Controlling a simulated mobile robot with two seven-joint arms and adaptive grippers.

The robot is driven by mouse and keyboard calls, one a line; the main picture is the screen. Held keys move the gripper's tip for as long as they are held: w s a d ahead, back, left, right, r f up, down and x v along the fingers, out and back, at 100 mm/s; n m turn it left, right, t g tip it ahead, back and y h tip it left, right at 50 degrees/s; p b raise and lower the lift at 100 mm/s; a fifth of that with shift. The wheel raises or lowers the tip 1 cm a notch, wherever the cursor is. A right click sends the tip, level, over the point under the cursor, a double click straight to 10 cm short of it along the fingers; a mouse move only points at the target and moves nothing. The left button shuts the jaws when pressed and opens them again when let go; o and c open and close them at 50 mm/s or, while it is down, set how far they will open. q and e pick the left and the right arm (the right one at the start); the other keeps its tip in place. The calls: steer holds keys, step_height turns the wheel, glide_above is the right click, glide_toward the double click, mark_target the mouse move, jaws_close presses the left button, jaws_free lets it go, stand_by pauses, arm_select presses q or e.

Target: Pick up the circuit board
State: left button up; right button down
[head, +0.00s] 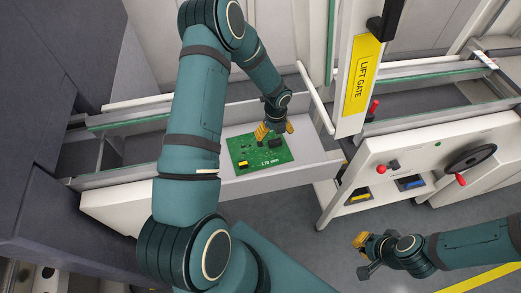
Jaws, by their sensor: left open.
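The green circuit board (245,153) lies in a light grey tray (303,160) on the feeder trolley, with dark and yellow parts on it and a "170 mm" label. My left gripper (263,133), with yellow fingertips, is open over the board's far edge. I cannot tell whether the fingers touch the board. The gripper and wrist hide part of that edge. My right gripper (360,243) is over the grey floor at the lower right, away from the board. Its jaw state is unclear.
A white post with a yellow "LIFT GATE" label (362,75) stands right of the tray. A second trolley on the right has a black handwheel (470,158) and red knobs. A dark grey cabinet (45,80) bounds the left. Open floor lies at the lower right.

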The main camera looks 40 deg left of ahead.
mark_target(276, 141)
arm_select(q)
steer(key=shift+w+d+f+b, duration=0.1)
steer(key=shift+f+b, duration=0.2)
steer(key=shift+f, duration=1.1)
steer(key=shift+w+d+f+b, duration=0.1)
steer(key=shift+f+b, duration=0.2)
steer(key=shift+f, duration=1.05)
steer(key=c, duration=1.4)
